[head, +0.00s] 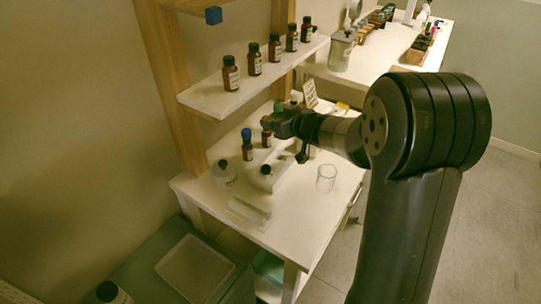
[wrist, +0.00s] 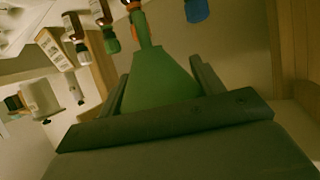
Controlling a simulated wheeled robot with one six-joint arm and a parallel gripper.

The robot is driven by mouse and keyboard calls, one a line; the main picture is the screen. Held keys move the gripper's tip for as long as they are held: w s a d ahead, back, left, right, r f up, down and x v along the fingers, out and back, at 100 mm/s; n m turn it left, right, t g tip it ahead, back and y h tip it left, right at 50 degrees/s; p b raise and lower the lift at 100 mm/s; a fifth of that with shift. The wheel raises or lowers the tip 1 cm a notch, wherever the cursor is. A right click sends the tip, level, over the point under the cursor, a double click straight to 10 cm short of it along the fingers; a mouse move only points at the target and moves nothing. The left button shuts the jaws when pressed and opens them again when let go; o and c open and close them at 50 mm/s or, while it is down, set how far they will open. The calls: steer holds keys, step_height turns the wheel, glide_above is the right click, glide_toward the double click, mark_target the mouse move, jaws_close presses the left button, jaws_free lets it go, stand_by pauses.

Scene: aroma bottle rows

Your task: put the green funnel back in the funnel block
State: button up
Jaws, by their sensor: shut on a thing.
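My gripper (wrist: 158,85) is shut on the green funnel (wrist: 160,78), which fills the space between the fingers in the wrist view. Its narrow spout points away from the gripper. In the head view my gripper (head: 280,124) is above the back of the white table (head: 318,218), below the bottle shelf. A green patch (head: 278,106) shows beside it; I cannot tell if it is the funnel or a cap. A blue-topped brown bottle (head: 247,146) stands to its left. I cannot pick out the funnel block with certainty; my gripper and arm may hide it.
A row of several brown bottles (head: 254,62) stands on the white shelf (head: 212,101) above. A clear beaker (head: 326,180) stands right of centre on the table. A black-capped round bottle (head: 266,178) stands near the gripper. The table's front right is clear.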

mark_target(276, 154)
steer(key=shift+w+a+f, duration=0.15)
steer(key=shift+w+f, duration=0.05)
step_height(276, 154, down, 10)
steer(key=b, duration=0.4)
steer(key=shift+r, duration=0.25)
steer(key=shift+f+b, duration=0.4)
steer(key=o, duration=1)
steer(key=shift+c, duration=0.2)
steer(key=shift+r+p, duration=0.35)
steer(key=shift+r, duration=0.25)
steer(key=p+v, duration=0.1)
steer(key=v, duration=1)
steer(key=shift+s+d, duration=0.25)
steer(key=shift+s, duration=0.05)
